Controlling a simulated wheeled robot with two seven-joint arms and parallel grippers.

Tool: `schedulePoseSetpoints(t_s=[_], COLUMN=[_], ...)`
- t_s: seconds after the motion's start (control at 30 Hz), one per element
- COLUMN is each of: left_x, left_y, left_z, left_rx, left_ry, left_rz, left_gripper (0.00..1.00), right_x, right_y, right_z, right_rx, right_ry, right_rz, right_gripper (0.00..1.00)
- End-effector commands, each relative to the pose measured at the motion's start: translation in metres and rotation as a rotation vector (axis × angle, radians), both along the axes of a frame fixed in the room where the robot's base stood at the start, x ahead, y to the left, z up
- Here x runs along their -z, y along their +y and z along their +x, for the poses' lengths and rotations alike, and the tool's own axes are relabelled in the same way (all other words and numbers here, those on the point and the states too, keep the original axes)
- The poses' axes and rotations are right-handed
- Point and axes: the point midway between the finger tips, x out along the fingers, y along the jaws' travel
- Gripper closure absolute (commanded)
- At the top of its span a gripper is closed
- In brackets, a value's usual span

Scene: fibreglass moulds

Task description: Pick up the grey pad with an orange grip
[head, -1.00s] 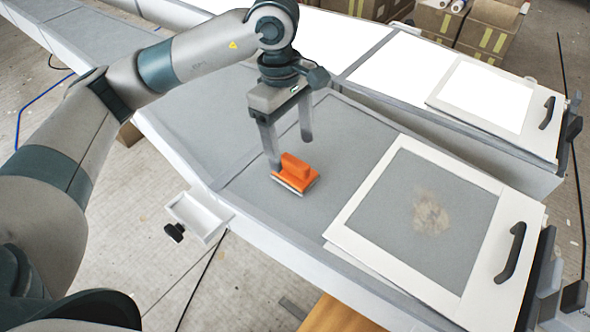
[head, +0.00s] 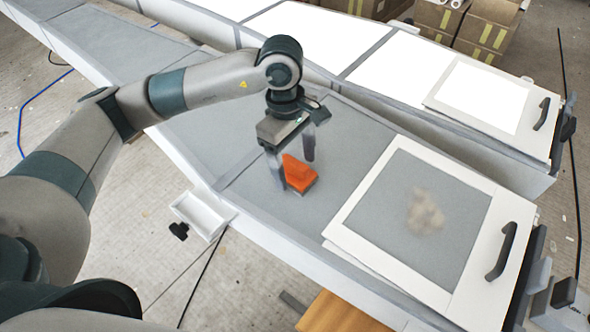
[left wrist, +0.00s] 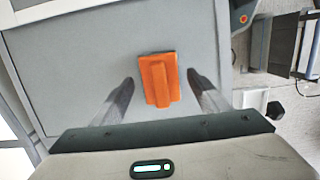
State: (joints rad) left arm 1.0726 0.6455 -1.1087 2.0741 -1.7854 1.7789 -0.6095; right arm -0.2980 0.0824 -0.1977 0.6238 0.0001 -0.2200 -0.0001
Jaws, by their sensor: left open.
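The pad with an orange grip (head: 299,172) lies on the grey mould surface (head: 337,142) in the head view. Its orange top shows in the left wrist view (left wrist: 159,79), with a raised bar along it. My left gripper (head: 293,174) is open above the pad and points down. In the head view its near finger covers the left side of the pad. In the wrist view the two fingers (left wrist: 160,82) stand on either side of the pad, with a gap to each side. The pad's grey underside is mostly hidden. My right gripper is not in view.
A white-framed panel (head: 333,229) with a dark handle (head: 502,251) lies to the right of the pad. A small white tray (head: 199,215) hangs at the mould's near left edge. A second mould with bright panels runs behind. Bare grey surface surrounds the pad.

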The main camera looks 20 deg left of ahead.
Motion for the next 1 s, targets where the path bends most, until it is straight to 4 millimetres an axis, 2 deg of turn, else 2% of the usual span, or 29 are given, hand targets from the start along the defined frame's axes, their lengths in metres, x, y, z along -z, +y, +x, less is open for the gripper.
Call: schedulePoseSetpoints(t_s=[0.2, 0.27, 0.4, 0.77, 1.0], left_x=[0.000, 0.000, 0.000, -0.002, -0.017], left_y=[0.000, 0.000, 0.000, 0.000, 0.000], left_z=[0.000, 0.000, 0.000, 0.000, 0.001], left_rx=[0.000, 0.000, 0.000, 0.000, 0.000], left_ry=[0.000, 0.000, 0.000, -0.001, -0.003], left_rz=[0.000, 0.000, 0.000, -0.001, -0.001], left_gripper=[0.31, 0.43, 0.77, 0.77, 0.77], right_x=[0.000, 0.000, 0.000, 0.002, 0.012], right_y=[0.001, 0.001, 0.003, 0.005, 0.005], right_z=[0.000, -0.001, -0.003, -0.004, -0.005], right_rx=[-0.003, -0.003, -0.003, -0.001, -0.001], right_ry=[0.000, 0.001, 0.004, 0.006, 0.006], right_rz=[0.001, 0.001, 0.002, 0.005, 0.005], right_gripper=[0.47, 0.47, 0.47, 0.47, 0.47])
